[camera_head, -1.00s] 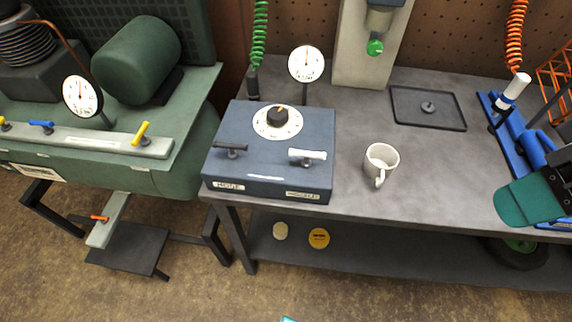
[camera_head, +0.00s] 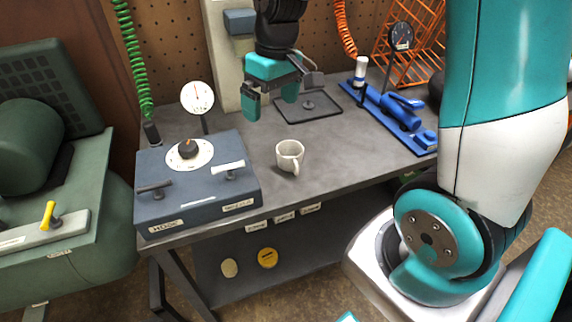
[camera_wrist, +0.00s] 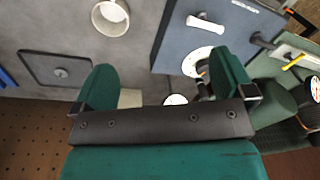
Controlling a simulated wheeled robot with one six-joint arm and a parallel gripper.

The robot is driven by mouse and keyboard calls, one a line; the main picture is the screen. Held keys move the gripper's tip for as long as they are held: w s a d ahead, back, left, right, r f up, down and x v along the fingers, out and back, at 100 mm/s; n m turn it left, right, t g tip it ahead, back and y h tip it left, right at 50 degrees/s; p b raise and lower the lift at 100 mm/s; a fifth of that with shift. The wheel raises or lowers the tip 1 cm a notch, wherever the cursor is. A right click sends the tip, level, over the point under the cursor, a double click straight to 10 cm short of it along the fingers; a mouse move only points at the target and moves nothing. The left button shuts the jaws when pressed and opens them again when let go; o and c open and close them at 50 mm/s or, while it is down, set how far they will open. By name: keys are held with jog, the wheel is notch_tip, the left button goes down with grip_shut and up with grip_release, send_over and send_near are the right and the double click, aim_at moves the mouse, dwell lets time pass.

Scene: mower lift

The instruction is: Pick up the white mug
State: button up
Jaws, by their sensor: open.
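The white mug (camera_head: 290,156) stands upright on the grey workbench (camera_head: 345,160), right of the blue control box, its handle toward the bench's front edge. In the wrist view the mug (camera_wrist: 110,17) is at the top, cut by the frame edge, beyond the fingers. My gripper (camera_head: 272,98) has teal fingers and hangs above the back of the bench, behind the mug and apart from it. In the wrist view my gripper (camera_wrist: 165,85) is open, with nothing between its fingers.
The blue control box (camera_head: 220,198) with knob and levers stands left of the mug. A dark tray (camera_head: 318,112) lies behind it. A blue tool (camera_head: 400,110) on a blue base is at right. A gauge (camera_head: 197,97) rises behind the box. Bench around the mug is clear.

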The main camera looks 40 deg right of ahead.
jog(key=m+h, duration=0.1)
jog(key=m, duration=0.1)
send_over(292, 160)
jog(key=w+d, duration=0.2)
notch_tip(292, 160, down, 5)
jog(key=shift+g, duration=0.3)
jog(key=f, duration=1.1)
jog(key=shift+w, duration=0.2)
jog(key=shift+s+a+f+p, duration=0.1)
jog(key=shift+f+p, duration=0.3)
jog(key=shift+f, duration=1.1)
jog(key=shift+a+f+p, duration=0.1)
jog(key=shift+f+p, duration=0.3)
jog(key=shift+f, duration=1.05)
jog(key=c, duration=1)
jog(key=shift+d+r, duration=0.1)
